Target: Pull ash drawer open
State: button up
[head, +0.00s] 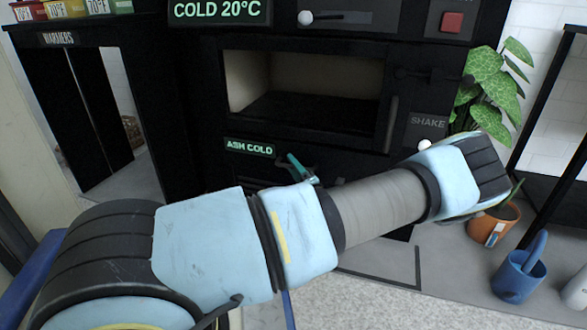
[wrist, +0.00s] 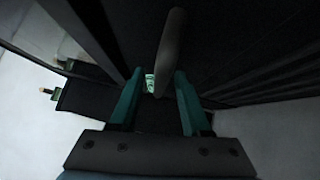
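The ash drawer (head: 262,173) is in the black stove's lower front, below the green "ASH COLD" sign (head: 249,147) in the head view. My arm hides most of it, and I cannot tell whether it is out at all. My gripper (head: 300,168) is at the stove's lower front, with only a bit of teal finger showing. In the wrist view my gripper (wrist: 158,82) has its two teal fingers apart. A grey bar (wrist: 170,45), perhaps a handle, runs down towards the gap between them. I cannot tell whether it touches either finger.
The stove's upper chamber (head: 305,85) is open and looks empty. A SHAKE plate (head: 428,122) and a white knob are at its right. A potted plant (head: 495,225) and a blue watering can (head: 519,270) stand at the right. A warmers cabinet (head: 85,100) is at the left.

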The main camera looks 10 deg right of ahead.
grip_shut()
dwell(1.3)
